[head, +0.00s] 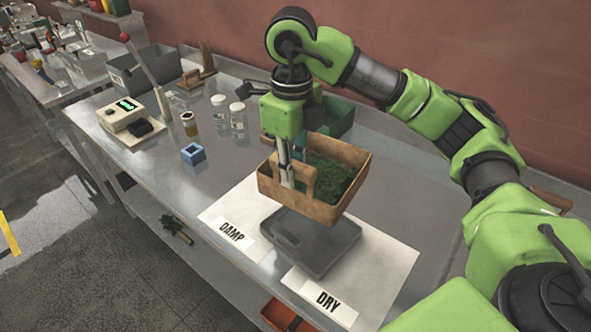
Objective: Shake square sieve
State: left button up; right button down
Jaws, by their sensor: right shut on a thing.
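The square sieve (325,213) is a brown wooden-sided box with dark green, crumbly material (332,174) inside. It hangs a little tilted above a dark grey tray (325,252). My right gripper (287,180) points down and is shut on the sieve at its left side, by a raised wooden part. The fingertips are partly hidden by the sieve. The grey tray lies on a white sheet (385,258) with a DAMP label (232,232) and a DRY label (322,298). My left gripper is not in view.
A green bin (339,116) stands behind the sieve. The metal table's front left is clear.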

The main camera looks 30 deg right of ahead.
jog(key=shift+w+f, duration=0.1)
jog(key=shift+f, duration=0.1)
jog(key=f+b, duration=0.1)
jog(key=f, duration=0.1)
jog(key=f+b, duration=0.1)
jog(key=shift+w+a+b, duration=0.25)
jog(key=shift+w+b, duration=0.05)
jog(key=shift+s+d+f+b, duration=0.2)
jog(key=shift+f+b, duration=0.15)
jog(key=shift+f, duration=0.45)
jog(key=shift+w+a, duration=0.15)
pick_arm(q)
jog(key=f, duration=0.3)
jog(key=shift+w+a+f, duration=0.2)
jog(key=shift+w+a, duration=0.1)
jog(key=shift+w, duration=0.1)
